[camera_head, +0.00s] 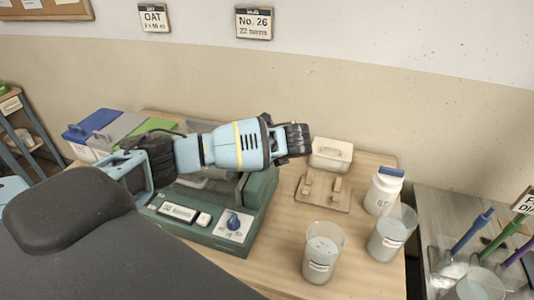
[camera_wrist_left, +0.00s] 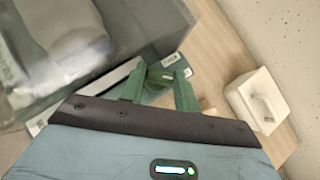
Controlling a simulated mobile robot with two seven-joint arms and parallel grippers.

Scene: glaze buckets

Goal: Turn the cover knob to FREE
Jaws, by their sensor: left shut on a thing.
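The cover knob (camera_wrist_left: 159,77) is small, round and green, and shows between my left fingertips in the wrist view. My left gripper (camera_wrist_left: 160,86) is shut on it, one green finger at each side. A small pale label (camera_wrist_left: 171,60) lies just beyond the knob, too small to read. In the head view my left arm reaches across the green machine (camera_head: 262,208) and hides the cover knob and my fingertips. A separate blue knob (camera_head: 235,222) sits on the machine's front panel. My right gripper is out of view.
A white lidded box (camera_head: 331,155) stands right of the machine; it also shows in the wrist view (camera_wrist_left: 258,98). A wooden holder (camera_head: 322,192), a white jar (camera_head: 384,190) and two clear beakers (camera_head: 322,254) (camera_head: 391,232) stand nearby. Coloured lids (camera_head: 115,130) are at left.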

